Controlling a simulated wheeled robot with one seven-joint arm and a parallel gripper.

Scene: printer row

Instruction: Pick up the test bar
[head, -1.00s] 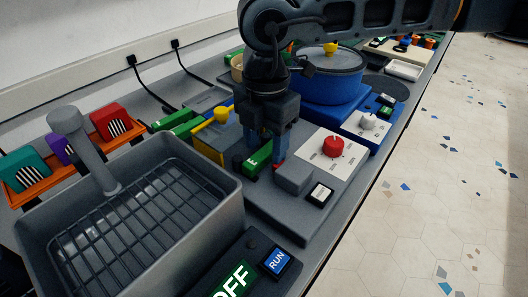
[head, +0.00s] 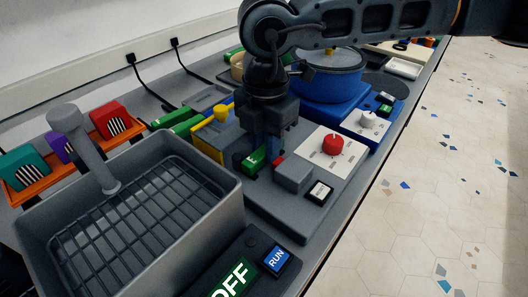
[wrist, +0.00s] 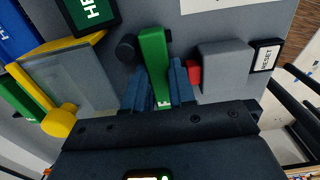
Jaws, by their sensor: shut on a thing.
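The test bar appears as a green bar (head: 256,160) with white lettering, on the grey machine (head: 287,215). In the wrist view the green bar (wrist: 153,48) runs between my two blue-grey fingers, with one end sticking out beyond them. My gripper (head: 266,150) points down at the bar. In the wrist view my gripper (wrist: 157,84) is shut on the bar, a finger on each side. The bar's lower part is hidden, and I cannot tell whether it is clear of the machine.
A small red part (wrist: 194,73) and a grey block (wrist: 224,66) stand just right of my fingers. A black knob (wrist: 127,47) is close on the left. A yellow-handled lid (head: 214,118), a red dial (head: 333,146) and a grey basin (head: 120,240) surround the spot.

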